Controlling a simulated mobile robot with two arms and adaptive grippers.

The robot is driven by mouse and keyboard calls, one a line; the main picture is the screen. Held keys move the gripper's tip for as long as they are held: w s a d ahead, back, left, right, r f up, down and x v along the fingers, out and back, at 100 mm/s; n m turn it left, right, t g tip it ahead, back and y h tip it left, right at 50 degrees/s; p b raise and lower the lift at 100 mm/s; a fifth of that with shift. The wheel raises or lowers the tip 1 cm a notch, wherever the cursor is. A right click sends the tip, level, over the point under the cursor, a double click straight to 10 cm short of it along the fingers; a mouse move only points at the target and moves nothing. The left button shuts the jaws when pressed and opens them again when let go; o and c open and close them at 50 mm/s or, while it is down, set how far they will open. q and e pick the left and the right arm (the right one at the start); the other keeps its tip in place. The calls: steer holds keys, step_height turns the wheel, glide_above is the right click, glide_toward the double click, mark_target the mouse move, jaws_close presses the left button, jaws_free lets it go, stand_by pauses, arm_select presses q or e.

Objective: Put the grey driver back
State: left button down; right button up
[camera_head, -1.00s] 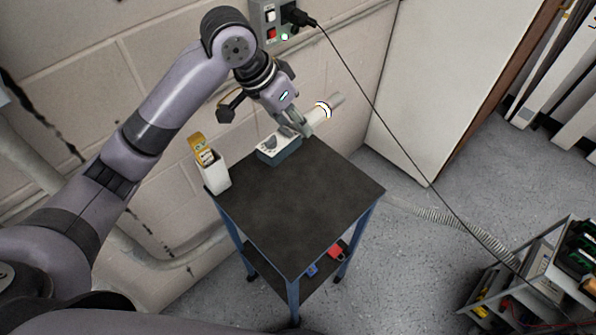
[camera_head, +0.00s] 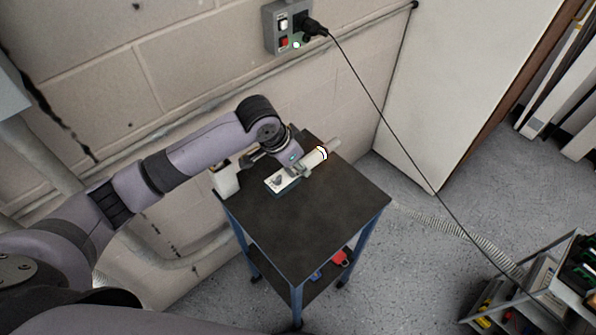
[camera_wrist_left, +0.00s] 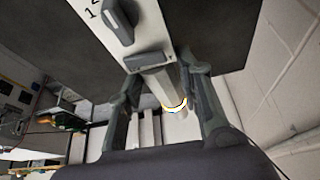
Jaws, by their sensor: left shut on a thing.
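The grey driver (camera_head: 318,158) is a pale cylinder with a bright ring near one end. My left gripper (camera_head: 304,168) is shut on it, low over the back of the small dark-topped table (camera_head: 300,225). In the left wrist view the driver (camera_wrist_left: 160,84) lies between the two fingers of my left gripper (camera_wrist_left: 162,68), and its near end shows a glowing ring. Its far end meets or overlaps the pale top of the box with the dial (camera_head: 280,182); I cannot tell if they touch. My right gripper is not in view.
A white upright holder (camera_head: 226,181) stands at the table's back left, partly behind my arm. A wall socket box (camera_head: 287,27) has a black cable (camera_head: 375,95) running down to the right. The front of the tabletop is clear. A shelf cart (camera_head: 545,280) stands far right.

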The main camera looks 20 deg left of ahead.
mark_target(298, 174)
arm_select(q)
steer(key=shift+w+f, duration=0.1)
steer(key=shift+f, duration=2.1)
steer(key=shift+f, duration=0.1)
steer(key=c, duration=1.1)
jaws_free()
steer(key=v, duration=1.2)
steer(key=shift+b, duration=0.3)
